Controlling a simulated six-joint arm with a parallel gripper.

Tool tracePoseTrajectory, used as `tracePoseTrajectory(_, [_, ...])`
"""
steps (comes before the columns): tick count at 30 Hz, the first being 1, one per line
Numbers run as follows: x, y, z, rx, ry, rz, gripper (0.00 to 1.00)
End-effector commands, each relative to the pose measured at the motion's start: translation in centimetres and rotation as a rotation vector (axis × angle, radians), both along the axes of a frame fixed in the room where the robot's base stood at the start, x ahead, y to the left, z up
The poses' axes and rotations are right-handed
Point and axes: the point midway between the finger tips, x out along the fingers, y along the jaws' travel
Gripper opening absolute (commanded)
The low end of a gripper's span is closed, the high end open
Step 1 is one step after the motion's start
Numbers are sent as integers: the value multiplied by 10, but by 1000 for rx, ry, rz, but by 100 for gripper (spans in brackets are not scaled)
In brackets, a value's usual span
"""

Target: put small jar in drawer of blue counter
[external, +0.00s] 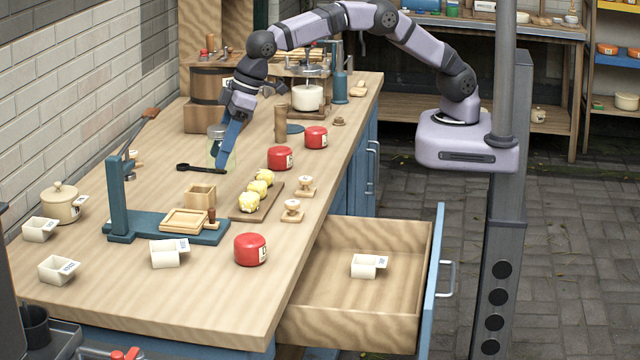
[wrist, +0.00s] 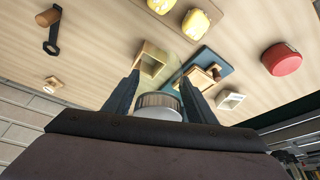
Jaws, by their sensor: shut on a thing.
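A clear glass jar with a grey lid (external: 217,131) is between the fingers of my gripper (external: 222,152), over the far left part of the counter. In the wrist view the jar's round lid (wrist: 158,101) shows between the two dark fingers (wrist: 160,82), which are shut on it. I cannot tell whether its base touches the counter. The blue counter (external: 75,290) has a wooden top. Its drawer (external: 345,322) is pulled open at the front right, with a blue front and metal handle. A white square cup (external: 368,265) lies inside; the rest of the drawer floor is bare.
Red jars (external: 250,249), a board with yellow pieces (external: 262,212), a blue stand (external: 122,235), a wooden box (external: 200,195) and white cups (external: 165,253) stand on the counter.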

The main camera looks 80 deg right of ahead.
Motion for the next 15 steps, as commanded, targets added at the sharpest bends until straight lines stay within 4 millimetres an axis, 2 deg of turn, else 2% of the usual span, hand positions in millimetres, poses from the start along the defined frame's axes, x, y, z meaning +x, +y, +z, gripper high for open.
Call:
tracePoseTrajectory(1, [-16, 24, -2, 3, -4, 45, 24])
tracePoseTrajectory(6, [-77, 80, -7, 2, -1, 178, 24])
tracePoseTrajectory(9, [-119, 104, -17, 0, 0, 256, 24])
tracePoseTrajectory(15, [-208, 131, -51, -2, 2, 410, 23])
